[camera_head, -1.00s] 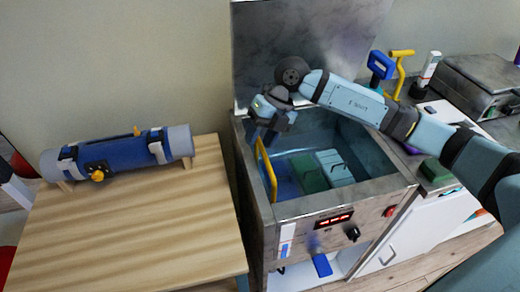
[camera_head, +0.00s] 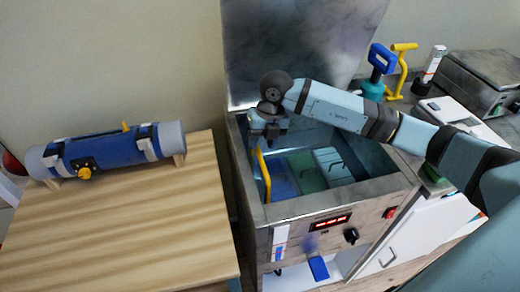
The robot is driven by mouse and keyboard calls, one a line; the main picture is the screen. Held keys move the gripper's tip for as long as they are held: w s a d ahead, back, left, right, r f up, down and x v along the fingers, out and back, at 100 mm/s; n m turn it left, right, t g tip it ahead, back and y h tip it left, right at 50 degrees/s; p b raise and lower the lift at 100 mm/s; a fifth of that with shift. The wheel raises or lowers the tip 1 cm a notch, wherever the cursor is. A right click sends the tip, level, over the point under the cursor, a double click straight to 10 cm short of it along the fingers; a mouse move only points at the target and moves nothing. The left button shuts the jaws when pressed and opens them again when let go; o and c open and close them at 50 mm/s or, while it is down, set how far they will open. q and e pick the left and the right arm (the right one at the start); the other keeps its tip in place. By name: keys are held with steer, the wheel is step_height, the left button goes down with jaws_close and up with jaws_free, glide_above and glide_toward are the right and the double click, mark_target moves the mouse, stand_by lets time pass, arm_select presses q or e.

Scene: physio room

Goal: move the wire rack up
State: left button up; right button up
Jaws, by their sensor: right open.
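The wire rack's yellow handle (camera_head: 264,174) stands at the left side inside an open metal tank (camera_head: 335,205). The rack's wires are too small or hidden to make out. A blue pack (camera_head: 283,183), a green pack (camera_head: 307,171) and a pale pack (camera_head: 331,163) stand in a row to the right of the handle, down in the tank. My right gripper (camera_head: 267,141) is open and points down just above the top of the yellow handle; it appears apart from it. My left gripper is not in view.
The tank's raised lid (camera_head: 295,50) stands behind my right arm. A wooden table (camera_head: 125,220) with a blue roll (camera_head: 108,151) is at the left. A counter with a blue-handled bottle (camera_head: 376,75) and a metal box (camera_head: 478,82) is at the right.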

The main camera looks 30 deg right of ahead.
mark_target(259, 152)
steer(key=shift+w+a+f, duration=0.1)
steer(key=shift+a+f, duration=0.05)
steer(key=shift+f, duration=0.7)
steer(key=shift+a+f, duration=0.15)
steer(key=shift+f, duration=0.65)
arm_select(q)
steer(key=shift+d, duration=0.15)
